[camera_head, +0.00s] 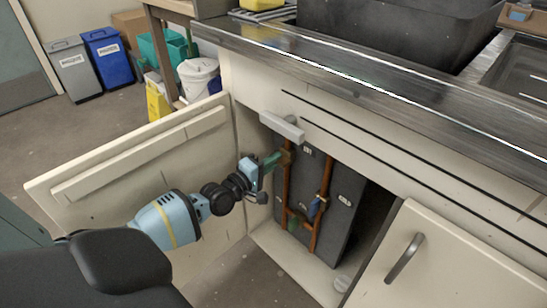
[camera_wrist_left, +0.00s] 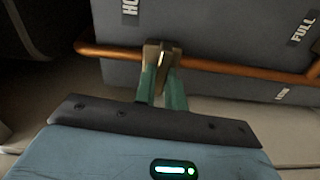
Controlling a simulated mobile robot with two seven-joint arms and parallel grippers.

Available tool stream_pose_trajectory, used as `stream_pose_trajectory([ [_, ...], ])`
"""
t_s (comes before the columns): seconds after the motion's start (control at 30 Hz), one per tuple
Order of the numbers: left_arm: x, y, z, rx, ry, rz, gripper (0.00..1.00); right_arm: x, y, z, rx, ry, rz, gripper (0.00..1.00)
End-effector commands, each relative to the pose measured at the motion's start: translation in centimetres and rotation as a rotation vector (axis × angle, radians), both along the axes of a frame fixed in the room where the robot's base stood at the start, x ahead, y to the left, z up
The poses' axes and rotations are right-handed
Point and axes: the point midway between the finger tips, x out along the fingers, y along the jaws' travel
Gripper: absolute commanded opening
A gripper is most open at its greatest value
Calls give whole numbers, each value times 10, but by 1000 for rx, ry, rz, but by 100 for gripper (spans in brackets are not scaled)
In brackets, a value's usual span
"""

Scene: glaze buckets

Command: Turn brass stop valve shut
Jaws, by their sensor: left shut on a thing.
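The brass stop valve (camera_wrist_left: 157,53) sits on a copper pipe (camera_wrist_left: 225,67) in the left wrist view. The green fingers of my left gripper (camera_wrist_left: 160,75) are shut on it, one on each side. In the head view my left gripper (camera_head: 275,160) reaches into the open cabinet from the left. Its fingertips are at the upper part of the left copper pipe (camera_head: 286,185). The valve is small and mostly hidden by the fingers there. How far its handle is turned I cannot tell. My right gripper is not in view.
Dark grey panels (camera_head: 345,195) stand behind the pipes. The open cabinet door (camera_head: 140,165) is on the left, a closed door (camera_head: 440,265) on the right. The metal counter (camera_head: 330,75) overhangs.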

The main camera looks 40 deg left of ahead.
Motion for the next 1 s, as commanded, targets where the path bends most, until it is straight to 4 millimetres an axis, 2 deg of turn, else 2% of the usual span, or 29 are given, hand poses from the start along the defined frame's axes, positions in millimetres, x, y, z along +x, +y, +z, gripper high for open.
stream_pose_trajectory([
  [0.3,0,0,-2,-97,10,0,0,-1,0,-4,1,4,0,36],
  [0.77,0,0,-1,-111,11,0,0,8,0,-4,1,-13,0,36],
  [0.8,0,0,-2,-111,11,0,13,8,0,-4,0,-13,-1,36],
  [0.97,0,0,-1,-110,11,0,34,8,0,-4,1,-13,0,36],
  [1.0,0,0,-1,-109,10,0,34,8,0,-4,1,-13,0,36],
])
